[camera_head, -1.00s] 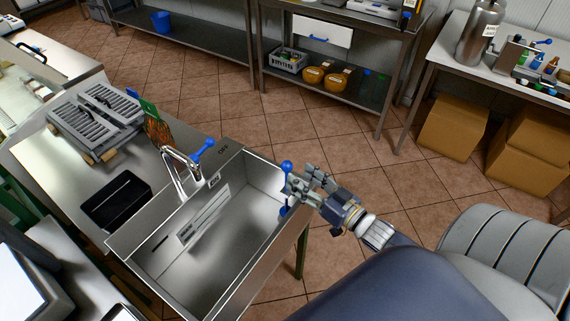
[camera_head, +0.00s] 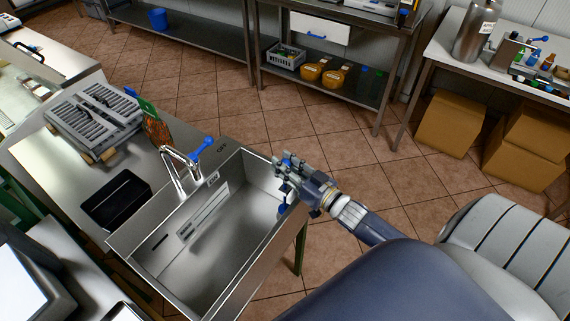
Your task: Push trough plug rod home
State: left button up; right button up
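The steel trough (camera_head: 225,240) is a deep sink with a tap (camera_head: 180,165) on its far left rim. The plug rod stands at the trough's right end; its blue knob (camera_head: 287,158) is partly hidden by my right gripper. A blue part (camera_head: 282,208) lower at that end shows below the gripper. My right gripper (camera_head: 281,170) is over the trough's right end, with its fingers at the rod's knob. Whether the fingers are shut or touch the knob cannot be told. My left gripper is out of view.
A black tray (camera_head: 116,199) and a grey slatted rack (camera_head: 95,122) are on the counter left of the trough. The tap has a blue lever. Cardboard boxes (camera_head: 449,125) stand on the tiled floor at the right. The floor behind the trough is clear.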

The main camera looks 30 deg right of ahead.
grip_shut()
notch_tip(320, 180, down, 4)
jog(key=b, duration=0.2)
jog(key=shift+b, duration=0.3)
jog(key=o, duration=1)
grip_release()
jog(key=s, duration=0.4)
jog(key=s+d, duration=0.1)
jog(key=s, duration=0.3)
jog(key=s+d, duration=0.1)
jog(key=s, duration=0.3)
jog(key=shift+d, duration=0.15)
jog(key=shift+w, duration=0.1)
